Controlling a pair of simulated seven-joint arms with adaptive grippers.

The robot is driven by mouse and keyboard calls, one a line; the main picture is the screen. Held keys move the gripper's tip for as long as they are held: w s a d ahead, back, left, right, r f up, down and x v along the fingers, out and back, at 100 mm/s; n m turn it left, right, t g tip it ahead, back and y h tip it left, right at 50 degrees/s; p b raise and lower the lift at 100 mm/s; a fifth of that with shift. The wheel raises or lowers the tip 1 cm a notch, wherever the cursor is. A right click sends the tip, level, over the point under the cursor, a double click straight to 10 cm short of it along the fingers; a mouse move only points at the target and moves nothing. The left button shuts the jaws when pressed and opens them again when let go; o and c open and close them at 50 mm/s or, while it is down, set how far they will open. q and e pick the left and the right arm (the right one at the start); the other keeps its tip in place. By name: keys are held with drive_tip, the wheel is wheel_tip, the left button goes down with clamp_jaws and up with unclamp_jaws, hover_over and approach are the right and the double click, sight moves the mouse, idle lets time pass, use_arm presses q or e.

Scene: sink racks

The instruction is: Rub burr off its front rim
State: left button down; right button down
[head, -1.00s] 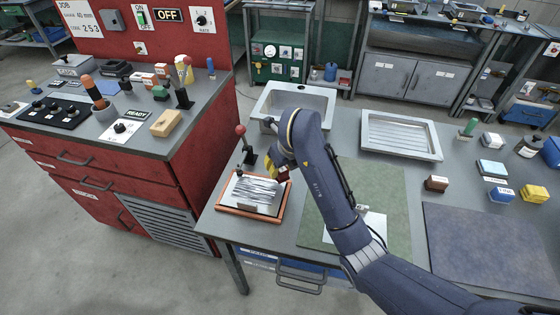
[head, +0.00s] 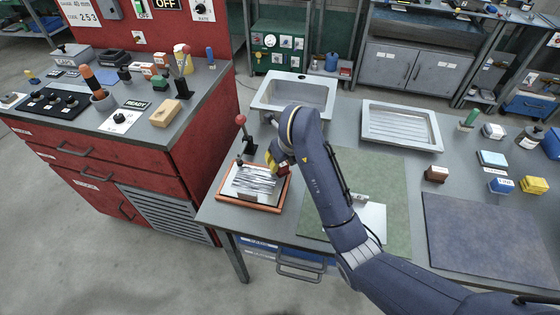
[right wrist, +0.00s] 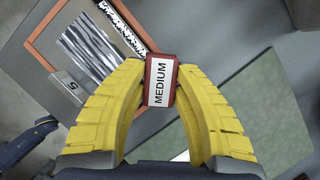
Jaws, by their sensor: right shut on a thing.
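A shiny, streaked metal plate (head: 250,181) lies in an orange-rimmed tray (head: 247,207) at the bench's left front corner. Part of the plate also shows at the upper left of the right wrist view (right wrist: 88,48), with a small grey tag marked 5 (right wrist: 70,88) beside it. My right gripper (head: 279,160) has yellow fingers shut on a dark red block labelled MEDIUM (right wrist: 160,82). The block is at the tray's right side; I cannot tell whether it touches plate or rim. No burr can be made out. My left gripper is not in view.
A red-knobbed lever (head: 241,120) stands just behind the tray. A sink (head: 292,92) and a ribbed drainer (head: 402,128) are at the back. A green mat (head: 395,180) and a blue-grey mat (head: 490,240) lie to the right. Small blocks (head: 436,174) stand beyond.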

drive_tip(key=shift+f, duration=1.05)
drive_tip(key=shift+a, duration=0.15)
idle(0.4)
drive_tip(key=shift+w+a+r, duration=0.1)
drive_tip(key=shift+w+a, duration=0.15)
drive_tip(key=shift+a, duration=0.6)
drive_tip(key=shift+w+a, duration=0.25)
drive_tip(key=shift+a, duration=0.6)
